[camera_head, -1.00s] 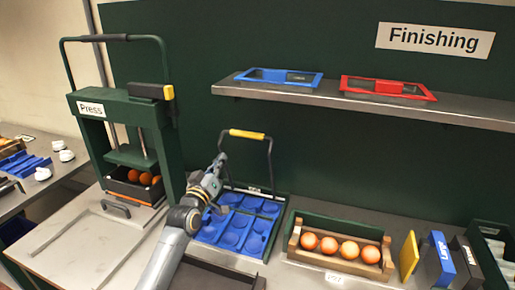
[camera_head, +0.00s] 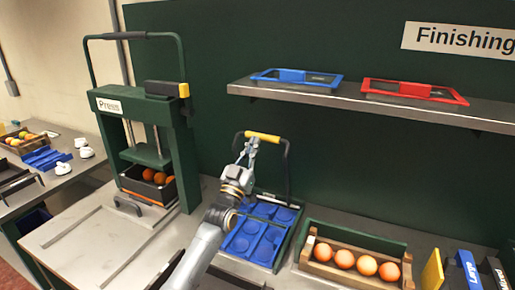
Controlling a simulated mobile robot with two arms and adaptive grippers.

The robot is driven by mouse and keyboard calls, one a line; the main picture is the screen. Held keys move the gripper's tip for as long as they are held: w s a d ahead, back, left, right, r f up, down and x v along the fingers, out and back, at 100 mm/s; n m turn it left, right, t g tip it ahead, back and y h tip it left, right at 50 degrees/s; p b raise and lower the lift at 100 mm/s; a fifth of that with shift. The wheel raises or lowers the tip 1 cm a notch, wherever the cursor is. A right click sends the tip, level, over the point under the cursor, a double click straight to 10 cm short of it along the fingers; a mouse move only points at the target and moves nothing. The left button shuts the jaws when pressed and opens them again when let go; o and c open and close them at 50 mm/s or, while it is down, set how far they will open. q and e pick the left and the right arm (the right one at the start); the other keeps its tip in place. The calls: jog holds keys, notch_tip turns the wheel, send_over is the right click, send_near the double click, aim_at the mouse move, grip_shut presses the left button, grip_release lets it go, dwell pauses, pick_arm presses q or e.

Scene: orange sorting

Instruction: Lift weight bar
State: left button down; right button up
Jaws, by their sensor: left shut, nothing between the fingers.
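The bar with a yellow grip (camera_head: 262,137) stands upright as a dark hoop over the blue tray with round hollows (camera_head: 241,243). My left arm comes in from the bottom. My left gripper (camera_head: 248,148) is shut and empty, just under the left part of the yellow grip. I cannot tell whether it touches the bar. The arm hides part of the tray and the left leg of the hoop. My right gripper is not in view.
A green press (camera_head: 140,108) with a tray of oranges (camera_head: 150,187) stands at left. A wooden crate (camera_head: 341,272) with several oranges is right of the blue tray. Blue (camera_head: 290,82) and red (camera_head: 410,95) frames lie on the shelf (camera_head: 360,101) above.

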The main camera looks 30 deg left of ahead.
aim_at(262, 139)
pick_arm(q)
jog(key=w+b, duration=0.1)
jog(key=w+f+b, duration=0.1)
jog(key=w, duration=0.1)
jog(key=shift+w+a+f, duration=0.1)
jog(key=shift+w+f, duration=0.05)
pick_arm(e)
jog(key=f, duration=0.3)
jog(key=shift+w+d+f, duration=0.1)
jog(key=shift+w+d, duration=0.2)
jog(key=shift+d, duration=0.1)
pick_arm(q)
jog(key=w+p, duration=0.1)
jog(key=w+r+g+p, duration=0.1)
jog(key=w, duration=0.1)
jog(key=w+g+p, duration=0.1)
jog(key=w, duration=0.1)
jog(key=shift+a+r, duration=0.1)
jog(key=shift+r, duration=0.25)
jog(key=shift+w+f, duration=0.1)
jog(key=shift+w, duration=0.1)
jog(key=shift+s+f, duration=0.1)
jog(key=shift+f, duration=0.05)
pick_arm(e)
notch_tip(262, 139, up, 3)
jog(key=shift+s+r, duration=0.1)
